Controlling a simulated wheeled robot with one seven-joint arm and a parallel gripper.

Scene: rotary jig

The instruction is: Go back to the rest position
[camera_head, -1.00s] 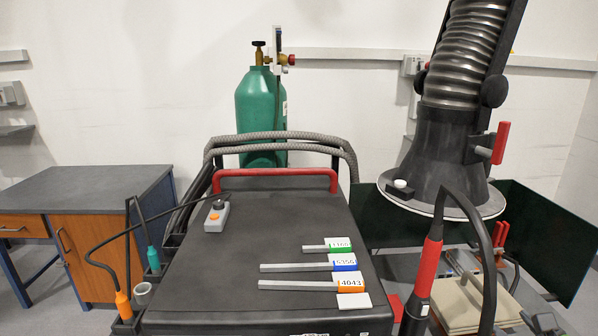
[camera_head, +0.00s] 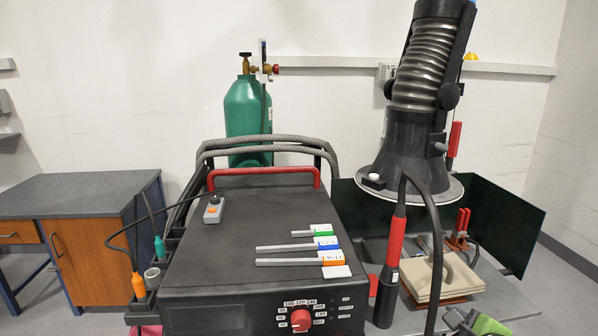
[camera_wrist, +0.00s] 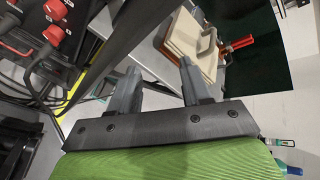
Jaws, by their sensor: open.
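My gripper (camera_wrist: 160,84) is open in the wrist view, its two grey fingers apart with nothing between them. Beyond the fingers lie a grey table surface and a stack of beige plates (camera_wrist: 188,42). In the head view, a small green and grey part low at the right (camera_head: 470,322) looks like the end of my arm, cut off by the bottom edge. The beige plates also show in the head view (camera_head: 418,284), on the table behind that part.
A black welding machine (camera_head: 200,262) with a red handle carries several labelled rods (camera_head: 300,246). A fume extraction hood (camera_head: 412,182) hangs over the table (camera_head: 512,302). Dark green screens (camera_head: 500,228) stand behind. A red-and-black torch (camera_head: 392,256) stands between machine and table. A green gas cylinder (camera_head: 243,118) is behind.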

